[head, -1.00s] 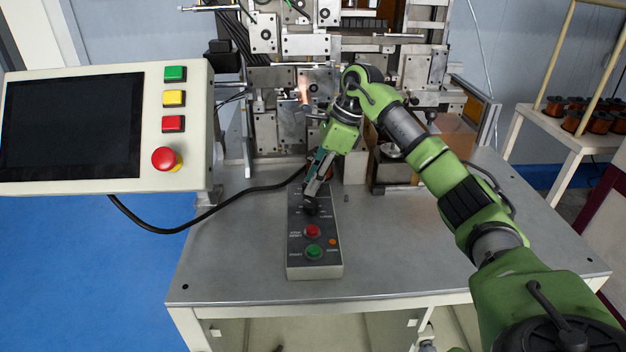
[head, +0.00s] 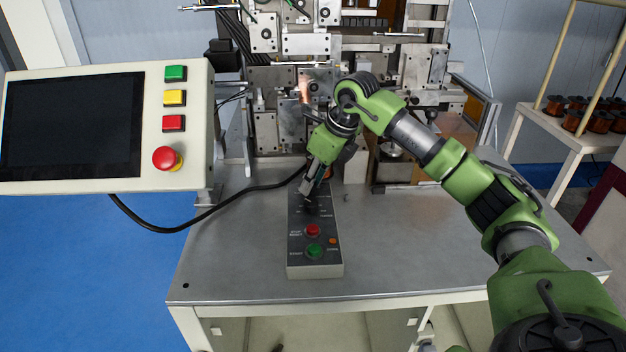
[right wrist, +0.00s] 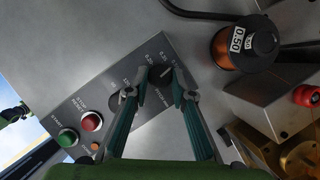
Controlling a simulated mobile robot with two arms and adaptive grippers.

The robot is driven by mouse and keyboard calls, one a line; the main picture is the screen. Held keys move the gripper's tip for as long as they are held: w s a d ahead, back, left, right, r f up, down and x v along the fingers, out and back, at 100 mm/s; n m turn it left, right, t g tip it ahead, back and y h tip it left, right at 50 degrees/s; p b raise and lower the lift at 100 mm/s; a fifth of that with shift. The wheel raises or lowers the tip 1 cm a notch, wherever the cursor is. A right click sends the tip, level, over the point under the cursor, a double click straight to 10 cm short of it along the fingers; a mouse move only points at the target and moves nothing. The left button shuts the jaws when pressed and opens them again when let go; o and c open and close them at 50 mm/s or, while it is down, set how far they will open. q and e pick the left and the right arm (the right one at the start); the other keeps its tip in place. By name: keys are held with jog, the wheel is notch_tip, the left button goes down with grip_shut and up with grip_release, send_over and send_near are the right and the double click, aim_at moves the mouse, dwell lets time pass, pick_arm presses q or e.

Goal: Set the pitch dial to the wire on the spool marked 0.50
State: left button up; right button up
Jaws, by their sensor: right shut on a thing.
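The grey control box (head: 316,268) stands on the machine table with its dial end toward the winder. My right gripper (head: 307,196) reaches down to that end. In the right wrist view its fingers (right wrist: 161,80) are shut on the black pitch dial (right wrist: 160,72), one on each side. Small numbers are printed around the dial; its pointer setting cannot be read. The copper wire spool (right wrist: 238,46) with a black top marked 0.50 stands beside the box in the right wrist view. In the head view it is mostly hidden behind my gripper.
The box also carries a red button (head: 313,230), a green button (head: 314,251) and a second dark knob (right wrist: 116,101). A screen panel (head: 100,125) stands at the left. A black cable (head: 200,205) crosses the table. Spools stand on a rack (head: 575,140) at right.

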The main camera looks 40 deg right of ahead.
jog(key=shift+m, duration=0.6)
jog(key=shift+h, duration=0.3)
jog(key=o, duration=1.1)
jog(key=shift+o, duration=0.2)
jog(key=shift+r, duration=0.1)
jog(key=v, duration=1.2)
jog(key=shift+s, duration=0.1)
